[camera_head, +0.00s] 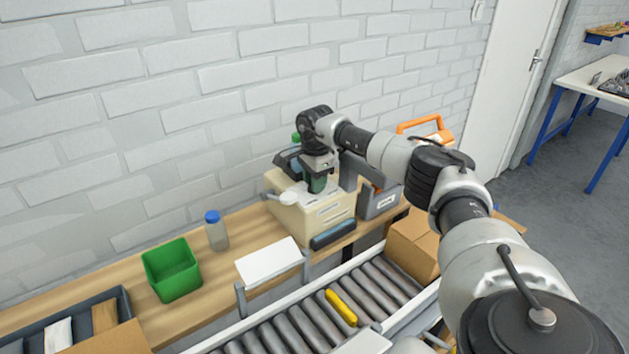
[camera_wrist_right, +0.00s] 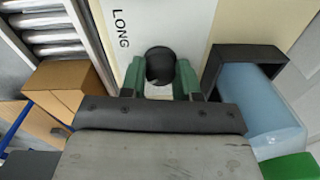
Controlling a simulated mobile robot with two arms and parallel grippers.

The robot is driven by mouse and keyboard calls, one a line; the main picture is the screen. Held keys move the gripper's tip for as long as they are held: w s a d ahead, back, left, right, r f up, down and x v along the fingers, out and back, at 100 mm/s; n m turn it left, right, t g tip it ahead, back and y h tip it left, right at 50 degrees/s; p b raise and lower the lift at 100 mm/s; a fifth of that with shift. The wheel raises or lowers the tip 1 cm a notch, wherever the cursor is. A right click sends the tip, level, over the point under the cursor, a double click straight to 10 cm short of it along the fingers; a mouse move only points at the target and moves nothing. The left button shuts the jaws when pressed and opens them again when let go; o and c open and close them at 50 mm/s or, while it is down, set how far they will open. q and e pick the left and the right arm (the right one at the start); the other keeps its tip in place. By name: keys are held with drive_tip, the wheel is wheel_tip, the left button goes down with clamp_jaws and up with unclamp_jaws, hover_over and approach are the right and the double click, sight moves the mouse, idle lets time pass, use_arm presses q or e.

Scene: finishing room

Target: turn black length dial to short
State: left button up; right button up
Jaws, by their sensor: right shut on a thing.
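The black length dial (camera_wrist_right: 160,66) is a round knob on a pale panel (camera_wrist_right: 180,22) in the right wrist view. The word LONG is printed on the panel near it. My right gripper (camera_wrist_right: 160,80) has its green fingers on either side of the dial and is shut on it. In the head view my right gripper (camera_head: 317,184) points down at the top of a beige machine (camera_head: 322,214), and the dial is hidden there. No SHORT mark is visible. My left gripper is not in view.
A grey bin (camera_head: 378,205) stands right of the machine. A white board (camera_head: 268,262), a blue-capped bottle (camera_head: 216,232) and a green bin (camera_head: 171,271) are to its left. A roller conveyor (camera_head: 310,322) with a yellow piece (camera_head: 341,307) and a cardboard box (camera_head: 412,244) lie in front.

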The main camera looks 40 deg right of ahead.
drive_tip(key=shift+r+n, duration=0.1)
drive_tip(key=shift+n, duration=1.5)
drive_tip(key=o, duration=0.9)
wheel_tip(320, 180, up, 11)
drive_tip(key=shift+s+f+b, duration=0.15)
drive_tip(key=shift+b, duration=0.75)
